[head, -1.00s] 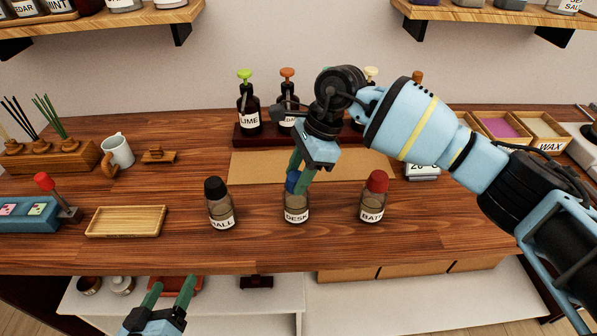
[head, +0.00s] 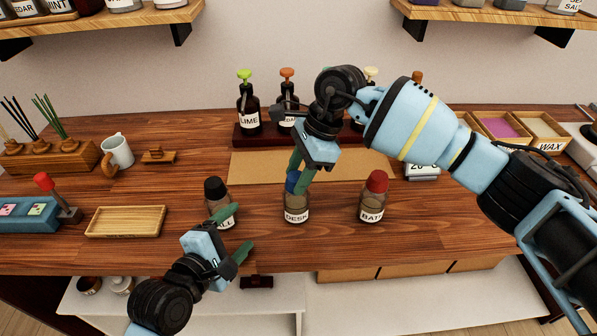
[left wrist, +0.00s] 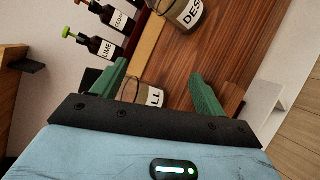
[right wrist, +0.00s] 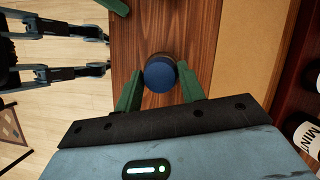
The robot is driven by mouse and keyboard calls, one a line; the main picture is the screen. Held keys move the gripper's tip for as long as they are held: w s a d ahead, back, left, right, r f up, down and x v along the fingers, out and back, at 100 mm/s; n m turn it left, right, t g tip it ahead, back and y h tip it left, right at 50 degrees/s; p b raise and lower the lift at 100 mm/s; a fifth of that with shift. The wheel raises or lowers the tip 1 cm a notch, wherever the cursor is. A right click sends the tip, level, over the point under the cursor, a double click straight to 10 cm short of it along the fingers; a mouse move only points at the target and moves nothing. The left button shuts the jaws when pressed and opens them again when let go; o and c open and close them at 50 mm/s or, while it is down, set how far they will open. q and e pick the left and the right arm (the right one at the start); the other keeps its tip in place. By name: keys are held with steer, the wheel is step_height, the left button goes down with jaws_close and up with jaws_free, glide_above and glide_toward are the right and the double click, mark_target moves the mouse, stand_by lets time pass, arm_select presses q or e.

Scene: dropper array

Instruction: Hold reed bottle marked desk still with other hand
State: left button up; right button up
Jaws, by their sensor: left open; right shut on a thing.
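The reed bottle marked DESK (head: 297,205) stands upright on the table with a blue cap; its label and glass also show at the top of the left wrist view (left wrist: 188,10). My right gripper (head: 299,178) comes down from above and is shut on the blue cap (right wrist: 160,74), one finger on each side. My left gripper (head: 236,232) is open and empty, near the table's front edge, left of the DESK bottle. Its fingers are in front of the black-capped bottle (head: 214,190), whose label is partly hidden, with LL readable. In the left wrist view that bottle (left wrist: 143,93) shows between and beyond the fingers.
The red-capped BATH bottle (head: 373,198) stands to the right of DESK. A wooden tray (head: 125,233) lies left. Dropper bottles such as LIME (head: 249,112) stand on a dark rack behind. A tan mat (head: 245,166) lies between. The table is clear between the bottles.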

mark_target(286, 211)
arm_select(q)
steer(key=d+n, duration=0.1)
steer(key=d+n+g+h, duration=0.1)
steer(key=shift+w+d+r, duration=0.2)
steer(key=shift+w+d, duration=0.2)
steer(key=n, duration=0.1)
steer(key=n+g, duration=0.1)
steer(key=n+h, duration=0.1)
steer(key=shift+w+d+f+n+g, duration=0.2)
steer(key=shift+w+d+n+g, duration=0.1)
steer(key=shift+w+d+g, duration=0.1)
steer(key=n, duration=0.1)
steer(key=n+g+h, duration=0.1)
steer(key=n+h, duration=0.1)
steer(key=shift+w+d+r+g, duration=0.1)
steer(key=shift+d+r+g, duration=0.2)
steer(key=shift+d, duration=0.1)
steer(key=shift+x, duration=5.15)
steer(key=c, duration=0.9)
